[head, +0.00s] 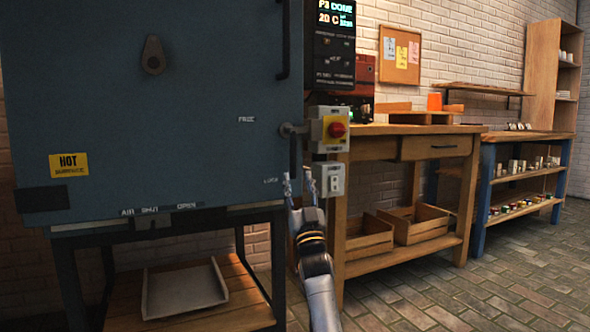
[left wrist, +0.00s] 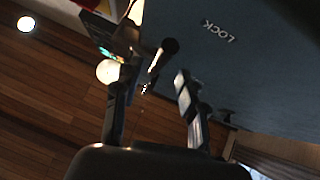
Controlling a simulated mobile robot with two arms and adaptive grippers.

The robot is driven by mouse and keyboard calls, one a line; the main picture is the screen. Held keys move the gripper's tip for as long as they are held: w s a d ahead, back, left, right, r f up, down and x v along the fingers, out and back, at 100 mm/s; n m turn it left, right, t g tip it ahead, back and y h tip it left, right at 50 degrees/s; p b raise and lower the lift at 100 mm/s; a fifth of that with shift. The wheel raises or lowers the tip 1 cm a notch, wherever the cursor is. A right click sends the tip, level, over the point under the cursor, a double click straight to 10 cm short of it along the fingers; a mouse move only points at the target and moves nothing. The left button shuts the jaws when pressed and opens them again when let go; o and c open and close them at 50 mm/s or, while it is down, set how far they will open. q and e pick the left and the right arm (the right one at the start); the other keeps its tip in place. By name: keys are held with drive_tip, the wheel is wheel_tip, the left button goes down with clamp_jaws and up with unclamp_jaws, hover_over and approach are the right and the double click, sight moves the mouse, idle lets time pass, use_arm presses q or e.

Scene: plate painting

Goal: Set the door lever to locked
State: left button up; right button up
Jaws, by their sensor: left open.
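The blue-grey kiln door (head: 150,110) fills the left of the head view. Its lever (head: 293,129) sits at the door's right edge, by the printed words FREE and LOCK; a dark bar seems to hang down from there, but its exact angle is hard to tell. My left gripper (head: 297,178) is open, beside the LOCK mark at the door's lower right. In the left wrist view, the dark rod-like end of the lever (left wrist: 160,54) shows between the open fingers, with the LOCK word to the right. I cannot tell whether they touch. My right gripper is not in view.
A switch box with a red knob (head: 337,130) and a white socket (head: 330,180) are close to the right of my left gripper. A wooden workbench (head: 370,148) with crates (head: 420,225) stands behind. The brick floor at the right is clear.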

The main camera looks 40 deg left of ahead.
use_arm(q)
drive_tip(key=v, duration=0.5)
drive_tip(key=shift+s+d+f, duration=0.2)
drive_tip(key=shift+f, duration=0.05)
